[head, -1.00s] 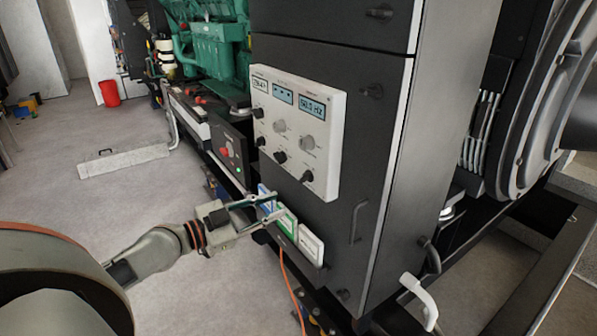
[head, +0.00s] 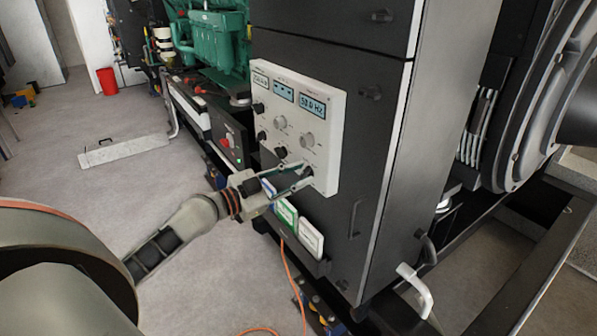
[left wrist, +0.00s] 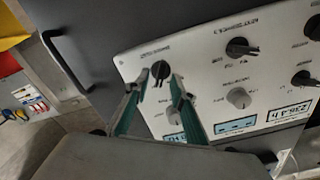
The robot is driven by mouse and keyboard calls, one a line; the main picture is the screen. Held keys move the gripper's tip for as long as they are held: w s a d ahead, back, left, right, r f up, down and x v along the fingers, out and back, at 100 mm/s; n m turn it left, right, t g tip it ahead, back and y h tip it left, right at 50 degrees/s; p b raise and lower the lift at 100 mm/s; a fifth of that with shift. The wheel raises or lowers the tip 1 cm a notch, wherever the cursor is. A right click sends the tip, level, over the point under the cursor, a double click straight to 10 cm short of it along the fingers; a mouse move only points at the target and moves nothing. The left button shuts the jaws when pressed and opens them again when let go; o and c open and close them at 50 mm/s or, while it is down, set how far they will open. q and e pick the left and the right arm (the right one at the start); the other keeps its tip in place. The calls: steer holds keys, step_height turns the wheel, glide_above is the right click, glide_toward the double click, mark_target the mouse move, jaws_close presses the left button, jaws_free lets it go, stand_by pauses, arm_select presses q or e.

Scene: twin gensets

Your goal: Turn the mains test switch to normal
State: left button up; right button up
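A pale control panel (head: 328,150) is on the front of the dark cabinet, with several black and grey knobs and small displays. My left gripper (head: 302,174) is at its lower right black knob (head: 308,171). In the left wrist view the panel (left wrist: 200,65) appears upside down. There this black knob (left wrist: 160,70) shows just past and between the fingertips of my left gripper (left wrist: 155,82), which are apart. I cannot tell whether the fingers touch it. The labels are too small to read, so I cannot confirm which knob is the mains test switch. My right gripper is not in view.
The dark cabinet (head: 385,190) has a door handle (head: 354,216) right of the panel. Below the panel are coloured booklets (head: 311,238) in a holder. A smaller box with a red button (head: 223,143) is to the left. An orange cable (head: 287,275) hangs down. The floor at left is mostly clear.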

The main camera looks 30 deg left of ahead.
arm_select(q)
steer(key=shift+w+d, duration=0.1)
steer(key=shift+w, duration=0.15)
jaws_close()
steer(key=n, duration=0.4)
steer(key=n+p, duration=0.1)
steer(key=n, duration=0.3)
steer(key=n+p, duration=0.1)
steer(key=n, duration=0.2)
steer(key=shift+w+a+n, duration=0.15)
steer(key=shift+a+n, duration=0.2)
steer(key=shift+n, duration=0.05)
stand_by(0.5)
